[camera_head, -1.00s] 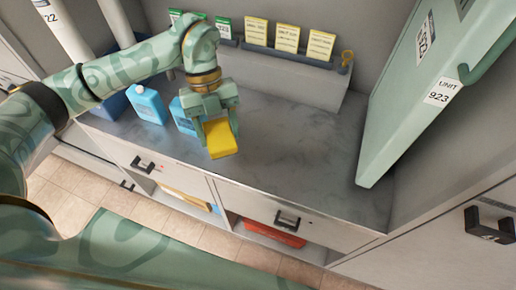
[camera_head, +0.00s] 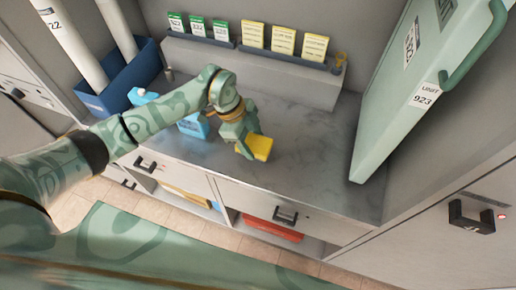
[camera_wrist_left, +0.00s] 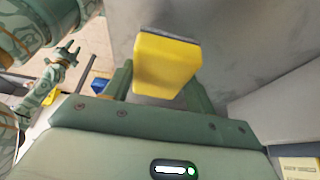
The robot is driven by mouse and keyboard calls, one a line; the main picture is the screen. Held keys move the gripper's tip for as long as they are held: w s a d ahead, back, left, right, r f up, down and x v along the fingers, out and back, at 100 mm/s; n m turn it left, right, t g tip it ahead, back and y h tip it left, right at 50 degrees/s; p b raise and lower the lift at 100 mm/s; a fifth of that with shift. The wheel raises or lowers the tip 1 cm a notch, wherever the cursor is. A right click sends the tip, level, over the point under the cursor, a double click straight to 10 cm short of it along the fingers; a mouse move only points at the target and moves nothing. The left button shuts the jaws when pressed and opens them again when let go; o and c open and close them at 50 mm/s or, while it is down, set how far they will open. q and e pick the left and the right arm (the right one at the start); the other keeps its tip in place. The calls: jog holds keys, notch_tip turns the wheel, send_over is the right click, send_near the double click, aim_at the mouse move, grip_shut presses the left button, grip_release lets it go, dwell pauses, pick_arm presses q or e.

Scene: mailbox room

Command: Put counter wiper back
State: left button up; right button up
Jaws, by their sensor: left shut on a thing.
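The counter wiper is a yellow block (camera_head: 259,147) with a dark edge. My left gripper (camera_head: 249,146) is shut on it over the grey counter (camera_head: 310,165). In the left wrist view the wiper (camera_wrist_left: 166,66) sits between the fingers of this gripper (camera_wrist_left: 160,88). I cannot tell whether the wiper touches the counter. My right gripper (camera_wrist_left: 66,55) shows small at the left of the left wrist view, with its fingers spread and empty.
Light blue containers (camera_head: 194,125) stand left of the wiper, partly behind my arm. A card ledge (camera_head: 262,75) runs along the back, with a brass hook (camera_head: 340,62) at its right end. A tall green unit door (camera_head: 395,100) bounds the right. The counter's right part is clear.

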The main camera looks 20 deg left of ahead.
aim_at(257, 148)
pick_arm(q)
jog(key=shift+w+d+f, duration=0.35)
jog(key=shift+w+f, duration=0.1)
jog(key=shift+f, duration=0.25)
jog(key=f+b, duration=0.1)
jog(key=f, duration=0.2)
jog(key=shift+w+d+f+b, duration=0.15)
jog(key=shift+w+f+b, duration=0.05)
jog(key=shift+f+b, duration=0.2)
jog(key=shift+r, duration=0.15)
jog(key=o, duration=1)
jog(key=shift+c, duration=0.2)
jog(key=p+v, duration=0.3)
jog(key=v, duration=0.9)
jog(key=shift+d, duration=0.1)
